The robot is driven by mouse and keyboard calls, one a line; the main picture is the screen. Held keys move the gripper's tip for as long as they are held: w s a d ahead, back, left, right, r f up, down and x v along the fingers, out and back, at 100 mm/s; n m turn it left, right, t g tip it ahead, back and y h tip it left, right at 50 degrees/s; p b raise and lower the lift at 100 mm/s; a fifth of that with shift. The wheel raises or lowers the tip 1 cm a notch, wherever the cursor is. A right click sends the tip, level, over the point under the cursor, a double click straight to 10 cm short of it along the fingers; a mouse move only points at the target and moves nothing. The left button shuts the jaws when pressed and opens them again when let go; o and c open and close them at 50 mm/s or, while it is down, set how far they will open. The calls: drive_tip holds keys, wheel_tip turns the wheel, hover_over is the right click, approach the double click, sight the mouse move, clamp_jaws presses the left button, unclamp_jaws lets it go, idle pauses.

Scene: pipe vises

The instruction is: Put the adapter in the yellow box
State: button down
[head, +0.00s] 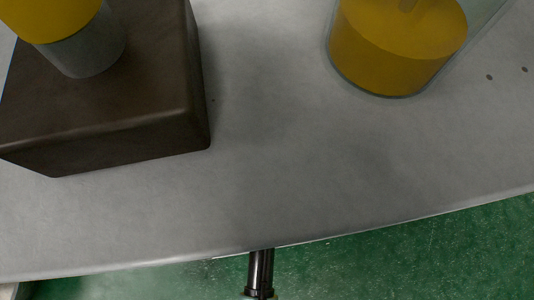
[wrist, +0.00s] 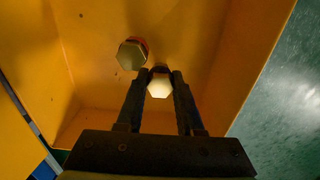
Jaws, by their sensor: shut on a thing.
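My gripper (wrist: 161,78) is shut on the adapter (wrist: 160,88), a small piece with a pale hexagonal end, in the wrist view. The yellow box (wrist: 205,40) fills most of that view, with its orange-yellow inner walls around the gripper and adapter. Whether the adapter touches the box floor I cannot tell. A second piece with a hexagonal end (wrist: 131,54) is in the box, just up and left of the held adapter. The gripper, adapter and box do not show in the head view.
In the head view, a grey table (head: 270,160) holds a dark brown block (head: 120,120) at left, with a yellow and grey cylindrical part (head: 85,45) on it. A clear container with yellow contents (head: 390,60) stands at right. Green floor (head: 420,255) shows in front.

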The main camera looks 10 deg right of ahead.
drive_tip(key=c, duration=0.5)
unclamp_jaws()
drive_tip(key=shift+c, duration=0.2)
wheel_tip(320, 180, up, 12)
drive_tip(key=p, duration=0.8)
